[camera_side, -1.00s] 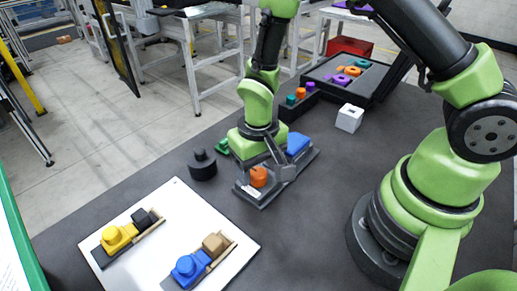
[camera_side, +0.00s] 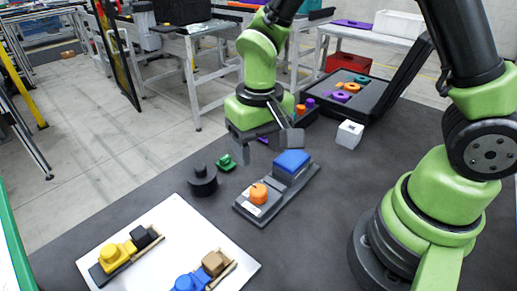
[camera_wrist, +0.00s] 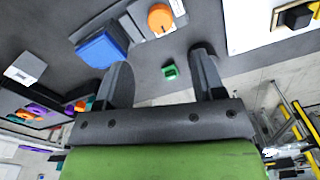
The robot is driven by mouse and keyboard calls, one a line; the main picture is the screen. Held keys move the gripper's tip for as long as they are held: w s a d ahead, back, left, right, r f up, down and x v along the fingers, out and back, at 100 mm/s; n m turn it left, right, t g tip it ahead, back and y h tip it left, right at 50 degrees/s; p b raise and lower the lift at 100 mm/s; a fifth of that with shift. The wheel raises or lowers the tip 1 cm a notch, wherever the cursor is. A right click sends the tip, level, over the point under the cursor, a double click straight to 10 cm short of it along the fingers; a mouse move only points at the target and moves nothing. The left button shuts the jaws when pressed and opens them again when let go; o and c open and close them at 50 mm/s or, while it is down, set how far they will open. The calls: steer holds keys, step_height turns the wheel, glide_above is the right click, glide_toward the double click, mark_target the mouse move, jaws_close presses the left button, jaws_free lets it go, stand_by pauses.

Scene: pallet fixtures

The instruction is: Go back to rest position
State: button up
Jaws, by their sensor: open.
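My gripper (camera_side: 268,150) is open and empty, raised above the dark table behind the grey pallet fixture. In the wrist view its two dark fingers (camera_wrist: 162,80) stand apart with nothing between them. The grey fixture (camera_side: 243,209) holds an orange round part (camera_side: 259,193) and a blue block (camera_side: 291,163). In the wrist view the orange part (camera_wrist: 160,18) and the blue block (camera_wrist: 101,49) lie beyond the fingers.
A green part (camera_side: 226,163) and a black cylinder (camera_side: 202,183) stand left of the fixture. A white board (camera_side: 160,260) carries two more fixtures. A white cube (camera_side: 349,134) and a dark open case (camera_side: 377,103) are at the back right.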

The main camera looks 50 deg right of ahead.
steer(key=s+d+r+t+y, duration=0.1)
steer(key=s+d+r+t, duration=0.1)
steer(key=s+r, duration=0.4)
steer(key=s+d+r+t, duration=0.2)
steer(key=s+r+t, duration=0.3)
steer(key=r, duration=0.6)
steer(key=shift+s+r+m+y, duration=0.15)
steer(key=shift+s+m+y, duration=0.25)
steer(key=shift+s, duration=0.35)
